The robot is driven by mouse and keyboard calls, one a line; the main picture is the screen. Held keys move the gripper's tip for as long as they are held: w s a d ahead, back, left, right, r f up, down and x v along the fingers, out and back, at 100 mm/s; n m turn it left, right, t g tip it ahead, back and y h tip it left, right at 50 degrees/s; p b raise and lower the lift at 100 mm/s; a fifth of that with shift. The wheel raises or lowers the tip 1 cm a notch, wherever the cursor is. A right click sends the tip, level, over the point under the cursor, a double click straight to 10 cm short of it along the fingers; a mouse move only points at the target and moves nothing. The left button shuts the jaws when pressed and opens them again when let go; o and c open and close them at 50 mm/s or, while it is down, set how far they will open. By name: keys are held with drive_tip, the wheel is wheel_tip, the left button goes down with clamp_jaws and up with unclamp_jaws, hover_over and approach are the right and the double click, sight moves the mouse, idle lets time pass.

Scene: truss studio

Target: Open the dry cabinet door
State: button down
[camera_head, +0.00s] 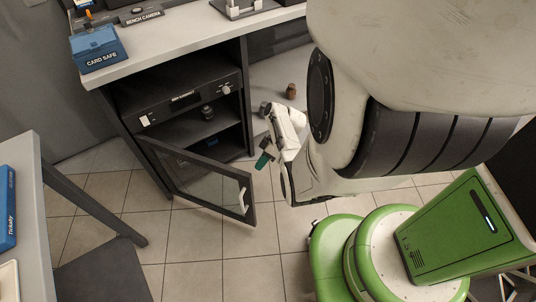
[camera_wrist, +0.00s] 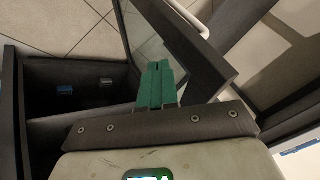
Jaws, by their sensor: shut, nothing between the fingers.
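The dry cabinet (camera_head: 183,98) stands under the bench, with its dark interior in view. Its glass door (camera_head: 205,183), in a dark frame, stands swung well out from the front. A pale handle (camera_head: 243,199) is on the door's free end. My gripper (camera_head: 264,160), with teal fingers, is above and right of the door, near the cabinet's right side. In the wrist view my gripper (camera_wrist: 158,70) is shut and empty, its fingers over the door's dark frame (camera_wrist: 185,45). I cannot tell whether they touch it. The pale handle (camera_wrist: 187,17) lies beyond the fingertips.
A dark round object (camera_head: 207,112) sits inside the cabinet. The blue card safe box (camera_head: 97,48) is on the bench top (camera_head: 180,45). A grey table (camera_head: 37,185) stands at left. A brown object (camera_head: 291,91) is behind my gripper. Tiled floor (camera_head: 205,255) in front is clear.

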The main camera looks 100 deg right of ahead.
drive_tip(key=shift+w+a+f+p, duration=0.15)
drive_tip(key=shift+w+a+p, duration=0.35)
drive_tip(key=shift+a, duration=0.45)
drive_tip(key=shift+w+a+f+p, duration=0.15)
drive_tip(key=shift+w+a+p, duration=0.15)
drive_tip(key=shift+w+a, duration=0.45)
drive_tip(key=shift+s+a, duration=0.1)
drive_tip(key=shift+a, duration=0.15)
